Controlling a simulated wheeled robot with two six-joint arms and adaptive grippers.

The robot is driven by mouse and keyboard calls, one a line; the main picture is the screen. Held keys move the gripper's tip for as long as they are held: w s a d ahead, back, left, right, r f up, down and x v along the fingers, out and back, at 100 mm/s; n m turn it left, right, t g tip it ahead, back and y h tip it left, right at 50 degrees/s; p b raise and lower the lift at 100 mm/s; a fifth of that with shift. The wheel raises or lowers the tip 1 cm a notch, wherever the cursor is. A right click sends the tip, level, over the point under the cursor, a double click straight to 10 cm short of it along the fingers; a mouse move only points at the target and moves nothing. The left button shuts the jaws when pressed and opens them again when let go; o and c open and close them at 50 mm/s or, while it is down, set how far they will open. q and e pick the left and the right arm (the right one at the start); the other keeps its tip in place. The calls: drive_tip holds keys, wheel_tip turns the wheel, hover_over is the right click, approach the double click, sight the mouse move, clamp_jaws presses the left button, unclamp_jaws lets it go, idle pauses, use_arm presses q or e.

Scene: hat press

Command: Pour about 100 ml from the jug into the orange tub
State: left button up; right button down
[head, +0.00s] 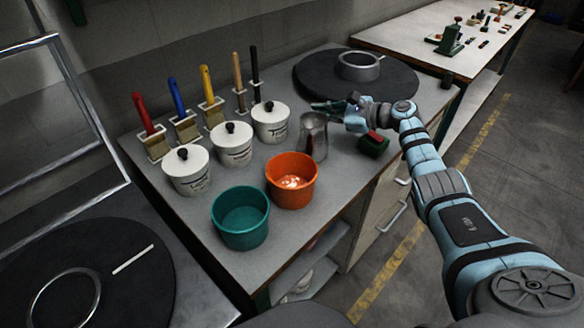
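The metal jug (314,142) stands upright on the grey bench, just behind and to the right of the orange tub. The orange tub (291,184) is open at the top, with a whitish patch on its inside bottom. My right gripper (326,107) is at the upper back of the jug, its dark fingers reaching left close by the rim. It is too small to tell whether the fingers are apart or touch the jug. My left gripper is out of view.
A teal tub (241,220) stands left of the orange tub. White lidded pots (234,149) and upright brushes (186,122) line the back left. A dark red-and-green block (374,144) lies under my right wrist. A dark round plate with a metal ring (361,67) is behind.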

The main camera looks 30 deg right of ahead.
sight(318, 116)
drive_tip(key=shift+r, duration=0.1)
drive_tip(key=p, duration=0.1)
drive_tip(key=r+p, duration=0.1)
drive_tip(key=shift+s+a+r+n+t+h+p, duration=0.25)
drive_tip(key=shift+s+a+n+t+h+p, duration=0.05)
drive_tip(key=shift+s+a+n+t+p, duration=0.1)
drive_tip(key=shift+s+a+r+n+t+p, duration=0.3)
drive_tip(key=shift+s+a+r+n+p, duration=0.15)
drive_tip(key=shift+a+r+n+p, duration=0.25)
drive_tip(key=shift+s+a+r+n+p, duration=0.3)
drive_tip(key=shift+s+r+n+p, duration=0.1)
drive_tip(key=shift+r+p, duration=0.05)
drive_tip(key=s+a+r+n+t+p, duration=0.1)
drive_tip(key=s+a+r+n+t, duration=0.1)
drive_tip(key=s+a+r+n, duration=0.2)
wheel_tip(318, 116, up, 3)
drive_tip(key=shift+a+r+n+t, duration=0.15)
drive_tip(key=shift+a+n+t, duration=0.3)
drive_tip(key=shift+n, duration=0.75)
drive_tip(key=shift+s+a+n+b, duration=0.2)
drive_tip(key=shift+s+n+b, duration=0.1)
drive_tip(key=shift+n, duration=0.1)
